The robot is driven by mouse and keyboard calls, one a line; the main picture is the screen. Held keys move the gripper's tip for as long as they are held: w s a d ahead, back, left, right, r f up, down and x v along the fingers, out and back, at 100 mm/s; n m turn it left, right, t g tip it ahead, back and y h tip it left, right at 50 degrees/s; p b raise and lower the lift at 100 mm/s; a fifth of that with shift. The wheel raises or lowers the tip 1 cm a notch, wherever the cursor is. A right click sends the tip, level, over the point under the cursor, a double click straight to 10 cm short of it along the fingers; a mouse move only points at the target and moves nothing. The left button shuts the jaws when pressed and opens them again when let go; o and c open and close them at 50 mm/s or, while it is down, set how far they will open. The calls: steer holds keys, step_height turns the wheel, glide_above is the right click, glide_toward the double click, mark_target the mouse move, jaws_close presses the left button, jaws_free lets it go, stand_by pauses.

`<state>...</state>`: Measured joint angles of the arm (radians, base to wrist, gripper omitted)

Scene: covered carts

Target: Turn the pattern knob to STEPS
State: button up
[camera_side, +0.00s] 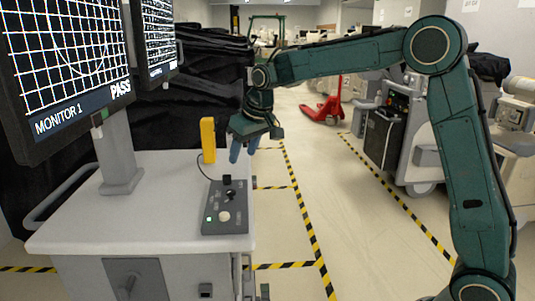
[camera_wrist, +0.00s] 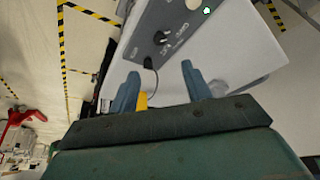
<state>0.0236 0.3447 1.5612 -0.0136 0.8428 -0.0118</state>
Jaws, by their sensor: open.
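The pattern knob (camera_side: 230,194) is a small black knob on a dark grey control box (camera_side: 240,214) lying on the cart top. In the wrist view the knob (camera_wrist: 161,38) sits beyond the fingertips, with small white lettering around it. The lettering and the knob's pointing direction are too small to read surely. My gripper (camera_side: 242,150) hangs above and behind the box in the side view, apart from it. In the wrist view my gripper (camera_wrist: 160,78) is open, with two blue fingers spread and nothing between them at the tips.
A yellow upright piece (camera_side: 208,140) stands close left of my gripper; a thin cable runs from near it to the box. The box also has a pale round button (camera_side: 225,216) and a green light (camera_side: 209,218). Monitor 1 (camera_side: 65,65) shows a curve and PASS.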

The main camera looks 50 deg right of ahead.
mark_target(231, 191)
steer(key=shift+f, duration=0.15)
steer(key=x, duration=1.3)
steer(key=shift+w+f, duration=0.1)
steer(key=shift+f, duration=0.1)
steer(key=c, duration=1)
